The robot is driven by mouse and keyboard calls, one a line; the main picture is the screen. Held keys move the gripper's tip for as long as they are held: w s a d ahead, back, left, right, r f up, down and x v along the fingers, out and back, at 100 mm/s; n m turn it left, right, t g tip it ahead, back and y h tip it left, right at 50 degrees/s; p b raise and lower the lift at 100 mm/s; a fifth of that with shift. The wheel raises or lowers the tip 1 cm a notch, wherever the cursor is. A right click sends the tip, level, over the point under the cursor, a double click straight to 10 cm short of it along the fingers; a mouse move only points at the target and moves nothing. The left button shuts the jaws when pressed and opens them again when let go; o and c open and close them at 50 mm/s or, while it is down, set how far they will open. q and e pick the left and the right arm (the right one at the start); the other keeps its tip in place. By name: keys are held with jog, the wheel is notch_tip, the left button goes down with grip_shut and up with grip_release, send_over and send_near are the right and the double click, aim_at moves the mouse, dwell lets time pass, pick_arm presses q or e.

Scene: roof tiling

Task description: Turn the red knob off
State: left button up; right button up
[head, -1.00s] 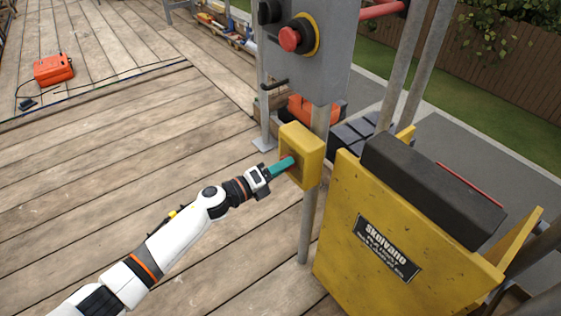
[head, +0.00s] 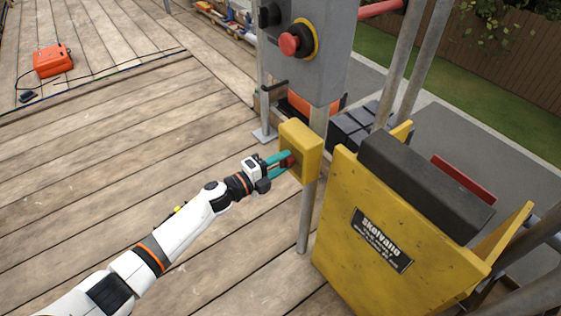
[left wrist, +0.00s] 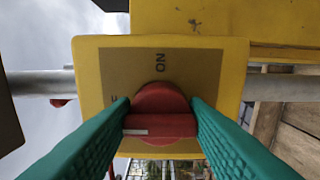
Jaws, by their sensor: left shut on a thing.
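The red knob (left wrist: 160,100) sits on the face of a yellow switch box (left wrist: 228,75), which is fixed to a grey post. In the head view the knob (head: 291,160) shows between the teal fingers of my left gripper (head: 286,160). The gripper is shut on the knob, one finger on each side in the left wrist view. The knob's grip bar lies across that picture, with a white mark at its left. The label "ON" is readable above the knob; another label at left is mostly hidden by a finger. My right gripper is not in view.
A grey control panel (head: 335,60) with a red push button (head: 291,43) stands above the box. A yellow hoist skip (head: 345,240) stands close at right. An orange case (head: 52,61) lies far left. The wooden deck at left is largely clear.

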pick_arm(q)
jog(key=o, duration=1)
jog(key=shift+c, duration=0.2)
jog(key=shift+a, duration=0.1)
jog(key=shift+s+a, duration=0.2)
jog(key=shift+a, duration=0.05)
jog(key=v, duration=1.1)
jog(key=shift+p, duration=0.4)
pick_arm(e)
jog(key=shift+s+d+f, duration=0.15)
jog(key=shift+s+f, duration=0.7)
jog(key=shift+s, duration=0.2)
pick_arm(q)
jog(key=shift+a+f, duration=0.1)
